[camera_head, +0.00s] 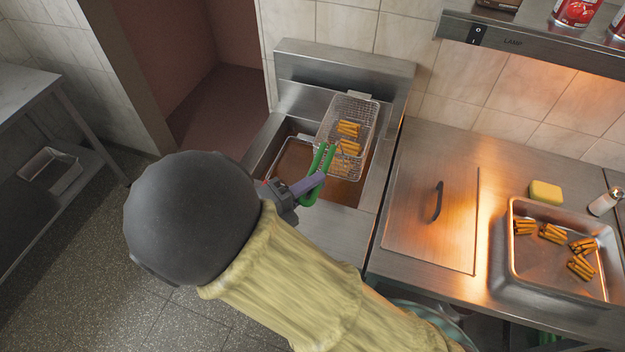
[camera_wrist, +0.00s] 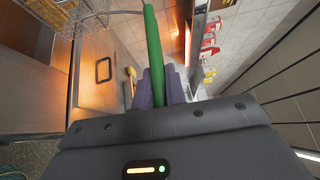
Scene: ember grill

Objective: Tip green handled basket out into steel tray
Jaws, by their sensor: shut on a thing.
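The green handled basket (camera_head: 355,117) is a wire fryer basket with several golden fries or sticks in it. It is above the fryer's oil well in the head view, and its corner shows at the upper left of the wrist view (camera_wrist: 62,14). My gripper (camera_head: 307,184) is shut on its green handle (camera_wrist: 153,45), which runs between the fingers in the wrist view. The steel tray (camera_head: 540,278) is on the counter at the right, with several bundles of golden sticks in it. Part of the handle is hidden by my fingers.
The fryer (camera_head: 345,228) holds brown oil, with a second wire basket part (camera_head: 293,147) at its left. A lidded steel counter section (camera_head: 430,240) lies between fryer and tray. A yellow sponge (camera_head: 546,192) and a shaker (camera_head: 605,201) stand behind the tray. A lamp shelf (camera_head: 540,50) overhangs the counter.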

